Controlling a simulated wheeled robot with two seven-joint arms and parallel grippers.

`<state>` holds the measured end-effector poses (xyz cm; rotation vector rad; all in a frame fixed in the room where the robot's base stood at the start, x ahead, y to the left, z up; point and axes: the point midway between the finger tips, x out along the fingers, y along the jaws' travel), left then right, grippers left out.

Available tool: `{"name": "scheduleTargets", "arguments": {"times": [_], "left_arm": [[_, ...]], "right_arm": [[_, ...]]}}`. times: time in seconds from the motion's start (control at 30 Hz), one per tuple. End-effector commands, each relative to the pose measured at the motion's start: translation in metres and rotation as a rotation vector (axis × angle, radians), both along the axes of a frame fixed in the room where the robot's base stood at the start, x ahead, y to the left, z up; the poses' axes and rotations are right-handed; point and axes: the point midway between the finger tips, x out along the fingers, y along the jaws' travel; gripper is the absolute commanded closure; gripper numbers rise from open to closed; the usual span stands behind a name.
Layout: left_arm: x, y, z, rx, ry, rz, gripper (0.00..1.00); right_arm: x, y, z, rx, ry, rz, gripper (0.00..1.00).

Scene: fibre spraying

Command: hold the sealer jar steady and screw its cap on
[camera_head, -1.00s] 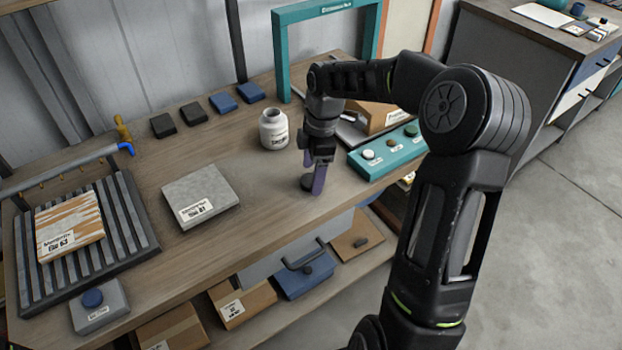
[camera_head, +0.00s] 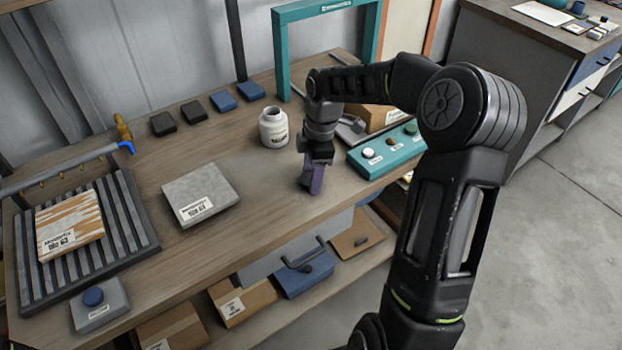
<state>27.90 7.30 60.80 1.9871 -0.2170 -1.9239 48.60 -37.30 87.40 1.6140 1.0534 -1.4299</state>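The white sealer jar (camera_head: 273,129) stands upright on the workbench with its mouth uncovered and a label on its front. My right gripper (camera_head: 311,184) points down at the bench top, in front of the jar and to its right, apart from it. Its purple fingers show nearly side-on, so the gap between them cannot be judged. The dark round cap is not clearly visible now; the fingers seem to hide it. My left gripper is not in view, and nothing holds the jar.
A grey slab (camera_head: 200,194) lies left of the jar. A teal button panel (camera_head: 384,152) sits right of my gripper, and a teal frame (camera_head: 281,60) stands behind. Dark and blue blocks (camera_head: 222,102) line the back. Bare bench lies between slab and gripper.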

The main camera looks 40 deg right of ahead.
Motion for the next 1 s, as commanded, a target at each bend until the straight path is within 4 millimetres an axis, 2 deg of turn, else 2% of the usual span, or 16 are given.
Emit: {"name": "scheduleTargets", "arguments": {"times": [0.07,0.53,0.83,1.0], "left_arm": [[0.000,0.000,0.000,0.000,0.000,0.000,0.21],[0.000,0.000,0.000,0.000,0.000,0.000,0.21],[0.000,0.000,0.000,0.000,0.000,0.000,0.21],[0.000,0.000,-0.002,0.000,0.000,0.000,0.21]], "right_arm": [[0.000,0.000,0.000,0.000,0.000,0.000,0.54],[0.000,0.000,0.000,0.000,0.000,0.000,0.91],[0.000,0.000,0.004,0.000,-0.001,0.000,0.91],[0.001,0.000,0.022,-0.002,-0.005,0.000,0.91]]}}
